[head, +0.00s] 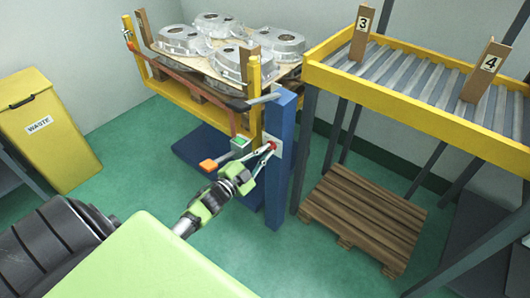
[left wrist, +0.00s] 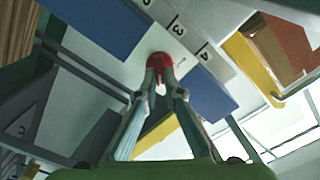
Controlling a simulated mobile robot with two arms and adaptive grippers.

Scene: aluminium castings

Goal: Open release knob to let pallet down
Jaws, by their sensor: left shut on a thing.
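The red release knob (head: 273,145) sits on a pale plate (head: 272,158) on the blue post (head: 284,190) of the lift. It also shows in the left wrist view (left wrist: 158,60), where the plate (left wrist: 178,30) carries numbers. My left gripper (head: 268,150) is shut on the knob, with both fingertips against its sides; the fingers also show in the left wrist view (left wrist: 160,85). My right gripper is not in view.
A roller conveyor (head: 420,75) with markers 3 and 4 is at right, above an empty wooden pallet (head: 362,215). A yellow waste bin (head: 45,130) stands left.

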